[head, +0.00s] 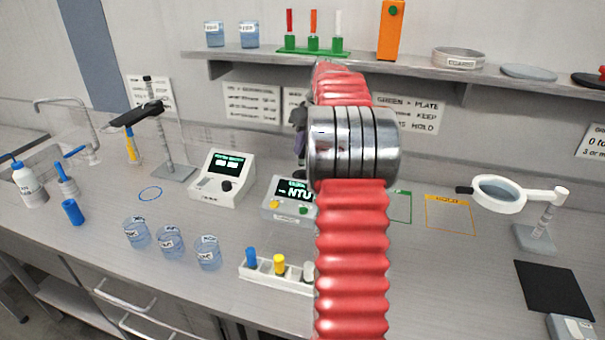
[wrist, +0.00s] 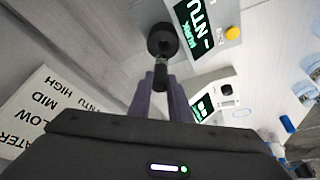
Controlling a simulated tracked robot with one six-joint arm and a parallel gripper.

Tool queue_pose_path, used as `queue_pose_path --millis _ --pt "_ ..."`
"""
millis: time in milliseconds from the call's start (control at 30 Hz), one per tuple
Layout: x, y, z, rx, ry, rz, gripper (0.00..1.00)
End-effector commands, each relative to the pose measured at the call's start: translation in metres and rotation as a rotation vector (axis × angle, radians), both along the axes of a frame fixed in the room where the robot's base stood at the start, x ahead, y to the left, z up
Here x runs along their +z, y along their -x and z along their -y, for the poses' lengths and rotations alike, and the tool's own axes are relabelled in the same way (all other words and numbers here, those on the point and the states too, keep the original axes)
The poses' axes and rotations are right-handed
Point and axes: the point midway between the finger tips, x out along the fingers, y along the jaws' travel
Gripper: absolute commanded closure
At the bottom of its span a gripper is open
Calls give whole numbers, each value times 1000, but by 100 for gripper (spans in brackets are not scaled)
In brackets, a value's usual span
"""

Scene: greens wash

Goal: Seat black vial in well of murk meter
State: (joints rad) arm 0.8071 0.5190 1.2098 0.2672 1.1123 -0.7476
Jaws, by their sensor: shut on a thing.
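The murk meter (head: 288,207) is a pale box with a lit NTU display and green and yellow buttons. My arm hides its right part. Its display (wrist: 195,25) also shows in the wrist view. My gripper (wrist: 161,82) has purple-grey fingers shut on the black vial (wrist: 160,72), which shows as a dark piece at the fingertips. A round black shape lies just past it, beside the display; I cannot tell where vial ends and well begins, nor whether the vial is seated. In the head view, my gripper (head: 299,150) is mostly behind my arm, over the meter's back.
A second white meter (head: 222,178) stands close to the left. A white rack (head: 262,275) with blue and yellow vials and several beakers (head: 170,242) stand in front. A wall shelf (head: 425,67) runs behind. A magnifier lamp (head: 498,194) is at right.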

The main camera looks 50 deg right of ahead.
Motion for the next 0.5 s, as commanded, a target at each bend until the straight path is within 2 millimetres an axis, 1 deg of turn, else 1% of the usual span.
queue_pose_path --millis 33,100,200,300,500 --pt "-10 0 -1 1 -2 -3 100" --pt "-22 0 -1 2 -3 -3 100" --pt "-35 0 -1 3 -1 -3 100" --pt "-41 -1 -1 2 0 -1 100" --pt "-41 -1 -1 3 0 0 100"
